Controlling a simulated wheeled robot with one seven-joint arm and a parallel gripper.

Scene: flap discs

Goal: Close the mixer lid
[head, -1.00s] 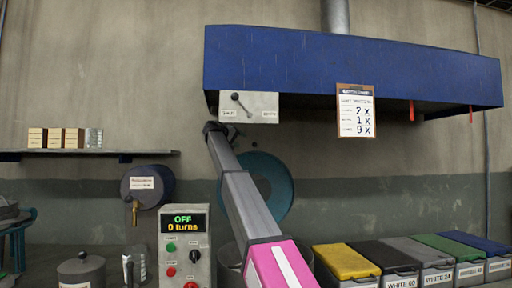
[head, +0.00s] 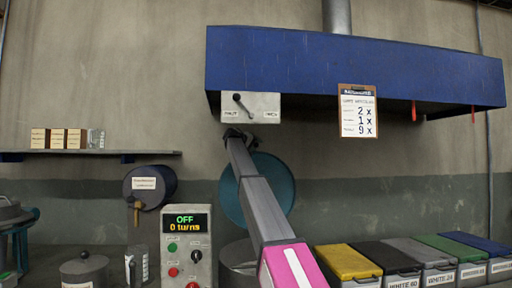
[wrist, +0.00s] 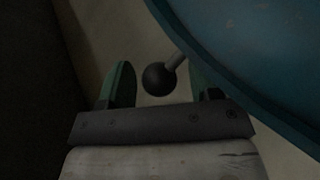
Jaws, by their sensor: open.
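The mixer lid (head: 276,190) is a round teal disc standing upright behind my arm in the head view. Below it is the grey mixer drum (head: 236,258), partly hidden by my arm. In the wrist view the lid's curved edge (wrist: 262,55) fills the upper right. A short rod with a black ball knob (wrist: 158,79) sticks out from it. My gripper (wrist: 164,74) is open, its two green fingers on either side of the knob. In the head view my gripper (head: 238,132) is small, at the lid's upper left edge. Contact with the knob cannot be told.
A blue hood (head: 350,70) hangs above, with a grey lever box (head: 262,107) close over my gripper. A control box (head: 187,250) reading OFF, 0 turns, stands left of the mixer. Several lidded bins (head: 350,262) line the right. A shelf (head: 90,153) is at left.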

